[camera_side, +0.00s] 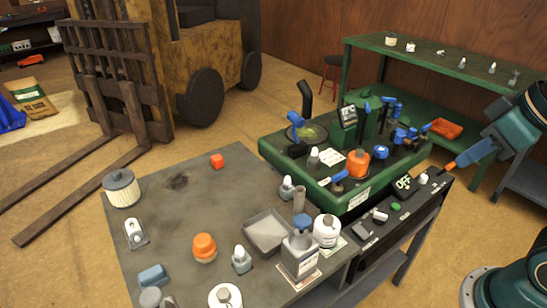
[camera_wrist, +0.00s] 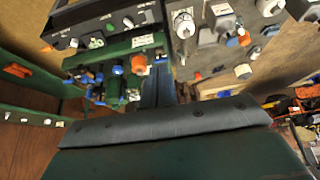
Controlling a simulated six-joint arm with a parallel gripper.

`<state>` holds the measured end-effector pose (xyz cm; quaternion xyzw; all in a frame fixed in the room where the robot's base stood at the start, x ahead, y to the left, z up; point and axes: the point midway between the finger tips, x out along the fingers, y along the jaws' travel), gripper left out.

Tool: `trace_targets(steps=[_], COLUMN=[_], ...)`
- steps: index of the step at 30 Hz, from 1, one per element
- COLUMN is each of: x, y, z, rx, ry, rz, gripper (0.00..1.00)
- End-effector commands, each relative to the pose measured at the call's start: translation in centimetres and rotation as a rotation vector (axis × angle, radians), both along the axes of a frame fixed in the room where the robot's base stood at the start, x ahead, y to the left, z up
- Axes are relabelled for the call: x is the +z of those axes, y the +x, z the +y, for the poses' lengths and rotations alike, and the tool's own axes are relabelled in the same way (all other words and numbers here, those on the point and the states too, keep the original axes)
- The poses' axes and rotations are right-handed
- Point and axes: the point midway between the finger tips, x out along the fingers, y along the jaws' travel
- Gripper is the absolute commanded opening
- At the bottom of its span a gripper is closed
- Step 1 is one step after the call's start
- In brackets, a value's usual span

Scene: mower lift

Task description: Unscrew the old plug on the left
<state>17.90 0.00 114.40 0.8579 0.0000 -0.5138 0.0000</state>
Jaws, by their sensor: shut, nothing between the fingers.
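My gripper (camera_side: 449,167) is at the right in the side view, shut and empty, with its orange tip pointing down-left beside the black control strip. It is apart from the green mower unit (camera_side: 283,159), which carries blue-handled parts and an orange cap (camera_side: 358,164). The unit also shows in the wrist view (camera_wrist: 118,58), upper left of centre. A small white-topped piece (camera_side: 314,157) stands on the unit. I cannot tell which part is the old left plug; it is too small or hidden among the parts.
A grey table (camera_side: 165,215) holds a filter (camera_side: 121,188), a shallow tray (camera_side: 267,228), bottles (camera_side: 301,252) and an orange-capped pot (camera_side: 204,247). A black control strip (camera_side: 372,222) with an OFF display is along the front. A green shelf (camera_side: 440,62) is behind; a forklift (camera_side: 150,70) is back left.

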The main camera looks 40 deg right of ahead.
Motion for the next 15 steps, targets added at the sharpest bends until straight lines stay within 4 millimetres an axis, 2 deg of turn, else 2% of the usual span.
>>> trace_targets(steps=[3, 11, 15], x=[0.0, 0.4, 1.2], y=[0.0, 0.7, 2.2], z=[0.0, 0.1, 0.4], rx=[0.0, -0.029, -0.091], ry=[0.0, 0.021, 0.067], rz=[0.0, 0.007, 0.022], gripper=[0.0, 0.51, 0.52])
